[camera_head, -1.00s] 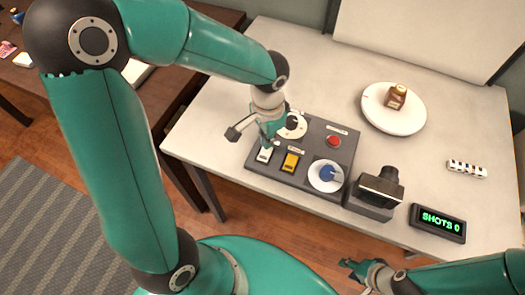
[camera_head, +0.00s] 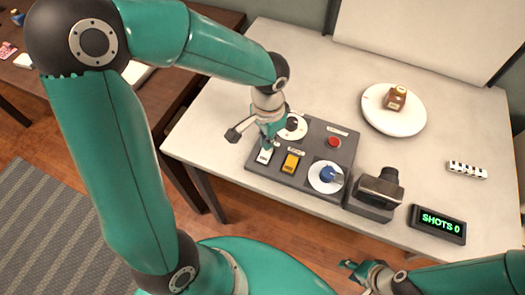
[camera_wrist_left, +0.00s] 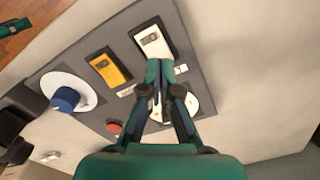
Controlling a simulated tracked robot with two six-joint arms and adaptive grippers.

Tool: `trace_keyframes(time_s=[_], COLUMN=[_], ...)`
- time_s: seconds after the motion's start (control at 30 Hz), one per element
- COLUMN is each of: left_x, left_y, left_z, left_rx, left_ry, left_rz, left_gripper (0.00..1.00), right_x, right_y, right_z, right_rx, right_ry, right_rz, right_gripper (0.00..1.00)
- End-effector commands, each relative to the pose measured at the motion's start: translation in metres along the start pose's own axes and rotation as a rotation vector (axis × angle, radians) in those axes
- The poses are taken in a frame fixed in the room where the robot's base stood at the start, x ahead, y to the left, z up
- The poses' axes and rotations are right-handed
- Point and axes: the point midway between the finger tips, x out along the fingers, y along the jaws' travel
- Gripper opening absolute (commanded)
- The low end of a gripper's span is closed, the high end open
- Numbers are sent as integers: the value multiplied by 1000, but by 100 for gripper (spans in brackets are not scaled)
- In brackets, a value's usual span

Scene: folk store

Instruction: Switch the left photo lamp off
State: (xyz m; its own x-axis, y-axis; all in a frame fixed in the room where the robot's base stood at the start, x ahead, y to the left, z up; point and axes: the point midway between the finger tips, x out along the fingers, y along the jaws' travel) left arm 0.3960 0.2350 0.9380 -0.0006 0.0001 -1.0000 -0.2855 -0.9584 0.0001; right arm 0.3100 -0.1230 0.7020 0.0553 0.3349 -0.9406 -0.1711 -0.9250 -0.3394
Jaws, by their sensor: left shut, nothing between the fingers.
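A dark control panel (camera_head: 322,150) lies on the pale table. It carries a white rocker switch (camera_head: 264,156) at its left front corner and a yellow rocker switch (camera_head: 290,163) beside it. Both also show in the left wrist view, the white switch (camera_wrist_left: 154,42) and the yellow switch (camera_wrist_left: 109,67). My left gripper (camera_head: 267,143) is shut and empty, pointing down at the white switch. Its tips (camera_wrist_left: 160,68) overlap that switch's near edge; contact cannot be told. My right gripper (camera_head: 350,268) is low at the table's front, its jaw state unclear. No lamp is seen.
The panel also has a blue knob (camera_head: 328,174), a red button (camera_head: 334,142) and a white dial (camera_head: 297,131). A camera (camera_head: 379,190), a "SHOTS 0" display (camera_head: 438,224), a striped block (camera_head: 467,170) and a round plate (camera_head: 372,115) with a bottle (camera_head: 396,97) stand rightward.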

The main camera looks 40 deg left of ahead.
Motion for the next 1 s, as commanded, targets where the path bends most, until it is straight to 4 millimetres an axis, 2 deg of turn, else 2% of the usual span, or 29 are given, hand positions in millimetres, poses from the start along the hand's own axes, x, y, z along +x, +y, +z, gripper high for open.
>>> trace_keyframes(time_s=[1.0], left_x=[13], left_y=[0], left_z=[1], left_rx=[-2], left_ry=[0], left_rz=[0], left_gripper=[0], right_x=[11], right_y=[4], right_z=[0], right_rx=[0], right_ry=[0], right_rz=[0], right_gripper=[40])
